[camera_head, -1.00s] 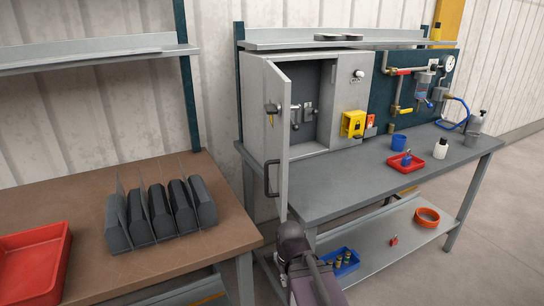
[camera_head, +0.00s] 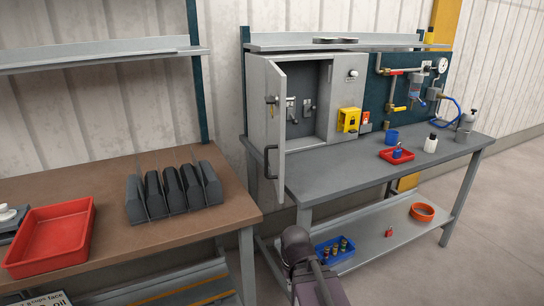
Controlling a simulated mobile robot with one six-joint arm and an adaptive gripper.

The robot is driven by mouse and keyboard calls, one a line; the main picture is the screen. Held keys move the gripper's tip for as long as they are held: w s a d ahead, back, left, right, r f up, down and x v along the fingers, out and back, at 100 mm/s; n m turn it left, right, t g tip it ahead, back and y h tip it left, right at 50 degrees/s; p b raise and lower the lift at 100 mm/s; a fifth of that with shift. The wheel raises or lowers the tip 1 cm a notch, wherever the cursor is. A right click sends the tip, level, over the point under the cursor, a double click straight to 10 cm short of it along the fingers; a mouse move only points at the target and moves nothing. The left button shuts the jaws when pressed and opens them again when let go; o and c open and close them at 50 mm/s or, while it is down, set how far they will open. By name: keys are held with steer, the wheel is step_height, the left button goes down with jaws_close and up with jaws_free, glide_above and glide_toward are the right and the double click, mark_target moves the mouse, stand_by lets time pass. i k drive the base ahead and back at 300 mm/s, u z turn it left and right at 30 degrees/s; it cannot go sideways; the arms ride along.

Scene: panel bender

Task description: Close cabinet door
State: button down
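The grey cabinet (camera_head: 340,75) stands on the left part of the grey workbench. Its door (camera_head: 277,130) is wide open and swung out toward me at the left, with a dark handle (camera_head: 268,161) low on it and a key in its lock higher up. Switches show inside the cabinet. My arm shows at the bottom centre, below the door and in front of the bench. My gripper's fingertips cannot be made out, so I cannot tell its state or whether it touches anything.
The grey bench (camera_head: 355,168) holds a red tray (camera_head: 397,155), a blue cup (camera_head: 391,137) and a white bottle (camera_head: 430,143). A brown table (camera_head: 110,210) with a red tray (camera_head: 50,237) stands left.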

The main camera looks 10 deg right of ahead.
mark_target(277, 79)
steer(key=u, duration=0.7)
steer(key=i, duration=0.4)
steer(key=z, duration=0.8)
